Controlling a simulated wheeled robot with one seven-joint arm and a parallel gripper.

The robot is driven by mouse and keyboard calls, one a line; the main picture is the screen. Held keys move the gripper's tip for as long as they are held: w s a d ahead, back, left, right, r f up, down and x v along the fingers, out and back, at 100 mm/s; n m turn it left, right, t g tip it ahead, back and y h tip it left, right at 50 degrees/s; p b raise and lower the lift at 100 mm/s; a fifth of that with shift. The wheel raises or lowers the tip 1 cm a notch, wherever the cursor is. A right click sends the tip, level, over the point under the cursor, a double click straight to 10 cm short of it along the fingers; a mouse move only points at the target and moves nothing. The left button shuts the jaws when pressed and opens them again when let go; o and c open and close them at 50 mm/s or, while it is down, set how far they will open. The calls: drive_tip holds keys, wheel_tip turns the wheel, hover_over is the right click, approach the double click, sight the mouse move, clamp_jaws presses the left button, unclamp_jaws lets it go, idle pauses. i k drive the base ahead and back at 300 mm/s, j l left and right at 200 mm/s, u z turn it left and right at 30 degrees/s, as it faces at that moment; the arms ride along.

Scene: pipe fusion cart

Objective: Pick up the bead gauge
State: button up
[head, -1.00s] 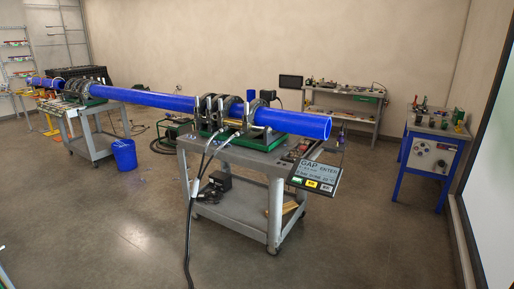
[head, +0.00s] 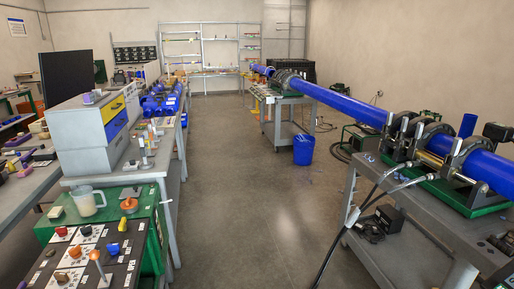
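I cannot make out a bead gauge for certain among the many small items. The grey pipe fusion cart (head: 375,258) stands at the right, with a clamp machine on a green base (head: 458,192) on top. A long blue pipe (head: 340,103) runs through the clamps (head: 400,130) toward the far end of the room. My gripper does not show in the head view.
A grey bench (head: 152,172) with boxes and tools lines the left. A green cabinet (head: 155,240) carrying a clear jug (head: 86,200) and a knobbed panel (head: 70,265) stand at front left. A blue bucket (head: 304,150) is beyond the cart. The middle aisle (head: 245,190) is clear.

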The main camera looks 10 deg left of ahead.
sight(154, 127)
drive_tip(key=i+j+u, duration=0.15)
drive_tip(key=i+u, duration=0.2)
drive_tip(key=i, duration=0.2)
drive_tip(key=i+u, duration=0.35)
drive_tip(key=i, duration=0.25)
drive_tip(key=i+l+u, duration=0.2)
drive_tip(key=i+u, duration=0.2)
drive_tip(key=i, duration=0.15)
drive_tip(key=i+l+u, duration=0.35)
drive_tip(key=i, duration=0.2)
drive_tip(key=i+l+u, duration=0.35)
drive_tip(key=i+z, duration=0.15)
drive_tip(key=z, duration=2)
drive_tip(key=l+u, duration=0.1)
drive_tip(key=u, duration=2.1)
drive_tip(key=l, duration=0.05)
